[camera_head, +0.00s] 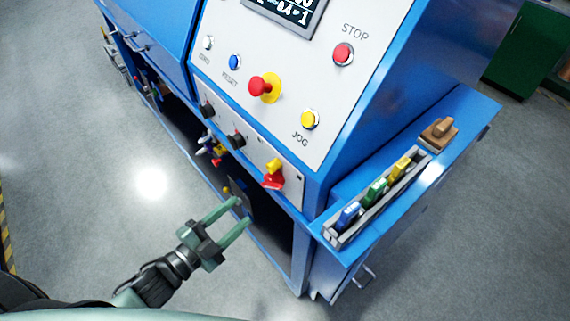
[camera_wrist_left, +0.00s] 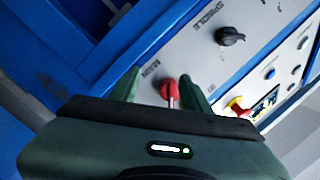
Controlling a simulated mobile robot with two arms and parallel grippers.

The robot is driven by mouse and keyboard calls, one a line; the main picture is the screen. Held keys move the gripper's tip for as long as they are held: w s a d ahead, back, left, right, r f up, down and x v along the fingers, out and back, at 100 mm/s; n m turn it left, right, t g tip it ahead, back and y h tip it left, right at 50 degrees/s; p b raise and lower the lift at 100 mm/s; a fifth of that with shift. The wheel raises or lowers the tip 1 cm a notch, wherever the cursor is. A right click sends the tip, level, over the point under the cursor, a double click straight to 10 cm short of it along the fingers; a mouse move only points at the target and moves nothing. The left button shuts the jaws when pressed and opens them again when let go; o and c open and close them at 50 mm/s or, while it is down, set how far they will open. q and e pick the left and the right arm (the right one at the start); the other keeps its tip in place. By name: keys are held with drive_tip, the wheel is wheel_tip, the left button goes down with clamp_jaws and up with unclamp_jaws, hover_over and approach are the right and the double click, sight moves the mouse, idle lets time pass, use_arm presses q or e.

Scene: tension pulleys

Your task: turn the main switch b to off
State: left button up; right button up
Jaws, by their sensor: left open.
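A red switch handle (camera_head: 274,182) with a yellow part above it sits at the near end of the blue machine's lower panel. In the left wrist view a red knob (camera_wrist_left: 170,90) is beside the lettering MAIN; no letter B is readable. My left gripper (camera_head: 243,211) is open and empty, just left of and below the switch in the head view. In the left wrist view the fingers of my left gripper (camera_wrist_left: 163,88) stand either side of the red knob in the picture; no contact is visible. My right gripper is not in view.
Black knobs (camera_head: 236,139) share the lower panel; one is labelled SPINDLE (camera_wrist_left: 230,36). Above are a red emergency button (camera_head: 264,87), a STOP button (camera_head: 343,54) and a JOG button (camera_head: 310,119). A blue side shelf (camera_head: 460,120) holds a grey tray (camera_head: 335,236).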

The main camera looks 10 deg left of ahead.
sight(266, 187)
use_arm(q)
drive_tip(key=shift+m+h, duration=0.8)
drive_tip(key=w+d+r, duration=0.1)
drive_tip(key=w+d, duration=0.1)
drive_tip(key=w+d+r+p, duration=0.1)
drive_tip(key=w+d+r, duration=0.1)
drive_tip(key=w+d+r+p, duration=0.1)
drive_tip(key=w+d+r, duration=0.1)
drive_tip(key=shift+w+d, duration=0.3)
drive_tip(key=shift+c, duration=0.4)
clamp_jaws()
